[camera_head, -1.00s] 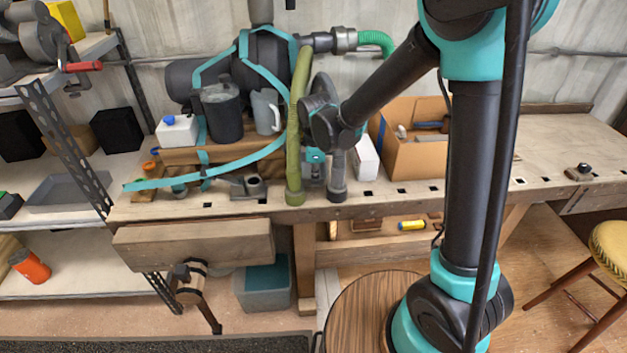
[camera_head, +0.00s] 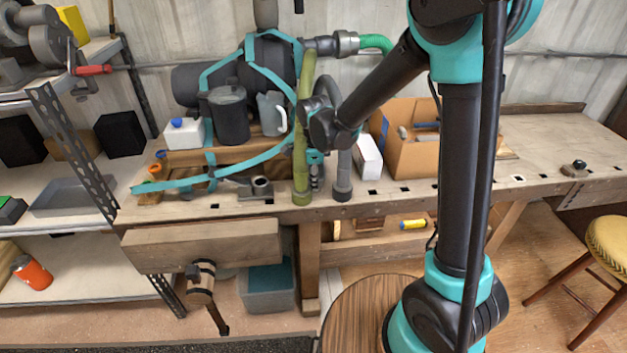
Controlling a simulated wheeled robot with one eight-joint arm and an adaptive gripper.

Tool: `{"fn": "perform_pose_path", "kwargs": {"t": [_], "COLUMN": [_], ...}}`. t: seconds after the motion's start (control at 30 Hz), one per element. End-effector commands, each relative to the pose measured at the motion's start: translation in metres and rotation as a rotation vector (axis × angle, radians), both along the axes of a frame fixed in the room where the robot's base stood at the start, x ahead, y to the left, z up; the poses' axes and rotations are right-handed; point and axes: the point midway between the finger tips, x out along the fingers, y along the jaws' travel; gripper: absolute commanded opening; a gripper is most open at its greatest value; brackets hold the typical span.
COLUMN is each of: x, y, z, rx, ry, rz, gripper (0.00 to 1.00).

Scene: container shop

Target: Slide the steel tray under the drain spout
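A shallow grey metal tray (camera_head: 75,204) lies on the middle board of the shelf at the left; it looks like the steel tray. A dark tank (camera_head: 272,68) strapped in teal lies on the workbench. An olive hose (camera_head: 303,140) and a grey hose (camera_head: 343,180) hang down to the bench's front edge. I cannot tell which part is the drain spout. My arm reaches over the bench beside these hoses. My gripper (camera_head: 316,180) seems to point down between them, far right of the tray. It is small and partly hidden, so its fingers are unclear.
The bench (camera_head: 545,150) holds a cardboard box (camera_head: 410,150), a white carton (camera_head: 368,157), a dark canister (camera_head: 229,118) and a grey jug (camera_head: 272,113). A wooden vise (camera_head: 205,248) juts from its front. A stool (camera_head: 610,245) stands right. The bench's right part is mostly clear.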

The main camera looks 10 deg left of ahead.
Motion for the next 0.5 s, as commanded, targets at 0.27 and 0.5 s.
{"fn": "perform_pose_path", "kwargs": {"t": [0.27,0.5], "x": [0.0,-0.002], "y": [0.0,0.0], "z": [0.0,0.022], "rx": [0.0,0.0], "ry": [0.0,0.0], "rz": [0.0,0.0], "gripper": [0.29,0.29]}}
